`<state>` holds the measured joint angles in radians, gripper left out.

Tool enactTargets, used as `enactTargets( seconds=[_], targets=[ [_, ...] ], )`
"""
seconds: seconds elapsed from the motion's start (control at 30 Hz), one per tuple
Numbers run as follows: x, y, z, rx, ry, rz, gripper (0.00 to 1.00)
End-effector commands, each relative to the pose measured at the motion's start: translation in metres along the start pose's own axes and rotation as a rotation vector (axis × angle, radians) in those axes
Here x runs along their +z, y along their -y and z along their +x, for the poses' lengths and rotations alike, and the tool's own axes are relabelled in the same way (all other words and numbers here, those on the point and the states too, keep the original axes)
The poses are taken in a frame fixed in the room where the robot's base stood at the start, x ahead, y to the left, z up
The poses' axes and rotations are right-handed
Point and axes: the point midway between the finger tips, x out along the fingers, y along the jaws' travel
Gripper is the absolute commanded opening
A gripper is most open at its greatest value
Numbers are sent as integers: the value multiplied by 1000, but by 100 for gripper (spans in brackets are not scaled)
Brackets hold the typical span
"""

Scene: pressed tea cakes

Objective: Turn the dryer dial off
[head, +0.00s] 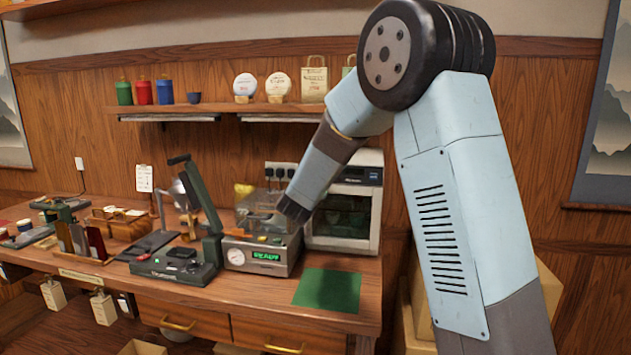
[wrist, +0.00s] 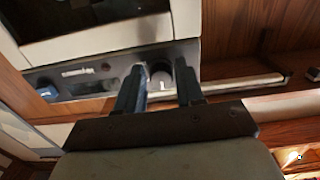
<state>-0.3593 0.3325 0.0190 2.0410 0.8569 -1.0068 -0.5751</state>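The dryer (head: 343,222) looks like the white oven-like box at the right of the bench, with a dark panel along its top. The wrist view shows its panel upside down, under the pale body (wrist: 110,38). A dark round knob (wrist: 181,68), likely the dial, is at the fingertips, partly hidden by the right finger. Its setting cannot be read. My gripper (head: 294,212) (wrist: 160,85) is open, its two fingers apart, pointing at the panel. Contact with the knob cannot be told. In the head view the fingers appear left of the dryer's door.
A steel machine (head: 262,252) with a green lit readout stands left of the dryer. A green mat (head: 328,289) lies on clear bench at the front right. A wall shelf (head: 225,107) with tins and bags runs above. Cardboard boxes (head: 415,310) stand right of the bench.

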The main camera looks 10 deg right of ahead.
Motion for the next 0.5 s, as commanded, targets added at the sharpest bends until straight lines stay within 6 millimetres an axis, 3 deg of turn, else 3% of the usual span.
enactTargets(
  seconds=[0.2, 0.5],
  targets=[
    [-1, 0, 0, 0, -2, 1, 56],
    [-2, 1, -4, -1, -4, 3, 56]
  ],
)
